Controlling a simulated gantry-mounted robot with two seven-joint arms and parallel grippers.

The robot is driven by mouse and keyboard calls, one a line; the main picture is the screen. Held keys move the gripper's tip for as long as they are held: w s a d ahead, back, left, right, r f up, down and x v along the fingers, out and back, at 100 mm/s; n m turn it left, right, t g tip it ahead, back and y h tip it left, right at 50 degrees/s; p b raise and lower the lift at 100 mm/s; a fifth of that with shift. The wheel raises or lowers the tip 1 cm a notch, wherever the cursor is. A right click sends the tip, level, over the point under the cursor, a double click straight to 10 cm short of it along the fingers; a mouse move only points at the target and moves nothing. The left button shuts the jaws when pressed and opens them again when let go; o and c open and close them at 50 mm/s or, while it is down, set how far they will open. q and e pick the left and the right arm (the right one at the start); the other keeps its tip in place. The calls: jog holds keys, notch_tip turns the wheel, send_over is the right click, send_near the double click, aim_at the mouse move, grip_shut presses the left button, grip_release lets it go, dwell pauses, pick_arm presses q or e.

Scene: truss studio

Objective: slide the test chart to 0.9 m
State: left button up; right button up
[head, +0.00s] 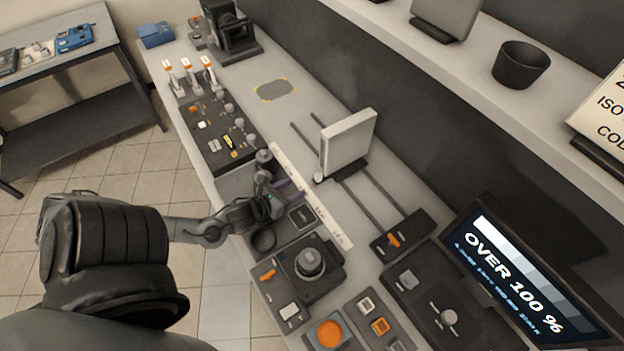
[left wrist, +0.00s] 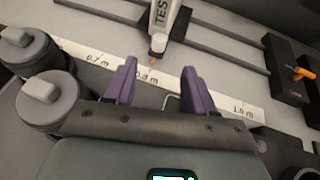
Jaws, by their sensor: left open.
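The test chart (head: 350,140), a pale upright panel on a dark base, stands on two dark rails (head: 372,207). In the left wrist view the chart (left wrist: 166,16) shows only its lower edge. A pale knob (left wrist: 158,43) sits at its front, with an orange pointer (left wrist: 153,63) at about the 0.8 mark of the white scale (left wrist: 75,48). My left gripper (head: 291,188) is over the scale, in front of the chart. Its purple fingers (left wrist: 158,76) are open and empty; the knob lies beyond and between the tips, apart from them. The right finger hides part of the scale.
A dark block with an orange lever (head: 392,240) closes the rails' near end. A dial device (head: 310,262) and a switch panel (head: 218,132) flank my left gripper. A screen (head: 515,280) reads "OVER 100 %". The rails between chart and block are clear.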

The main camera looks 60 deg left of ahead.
aim_at(317, 176)
pick_arm(q)
jog(key=b+x, duration=0.1)
jog(key=x, duration=1)
jog(key=shift+w+f, duration=0.15)
jog(key=shift+w, duration=0.25)
jog(key=shift+c, duration=0.3)
grip_shut()
